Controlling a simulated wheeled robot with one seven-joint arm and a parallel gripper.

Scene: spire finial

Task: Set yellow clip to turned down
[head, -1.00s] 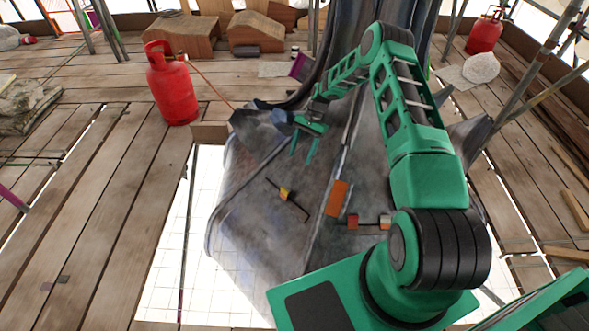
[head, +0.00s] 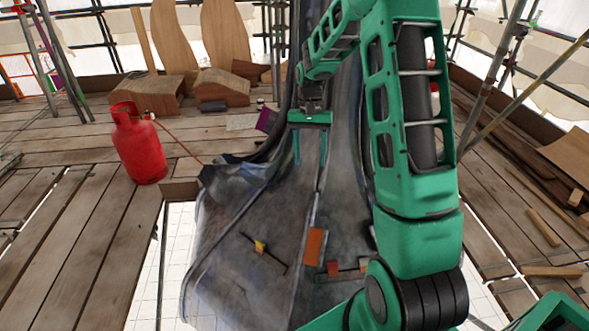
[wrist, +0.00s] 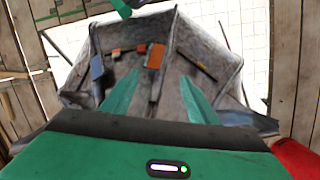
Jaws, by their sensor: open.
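The yellow clip (head: 260,246) is a small yellow and orange piece on a thin dark bar. The bar lies slantwise on the left grey face of the spire's metal cladding (head: 225,262), running from upper left to lower right. In the wrist view a thin dark bar (wrist: 203,67) shows on the right part of the cladding; its yellow part is too small to make out clearly. My gripper (head: 309,161) is open and empty, its two green fingers pointing down. It is apart from the clip, above and to its right in the head view.
An orange block (head: 315,246) sits on the cladding's ridge, right of the clip. Red blocks (head: 333,268) on another bar lie further right. A red gas bottle (head: 138,145) stands on the planks at left. An open gap (head: 150,292) borders the cladding.

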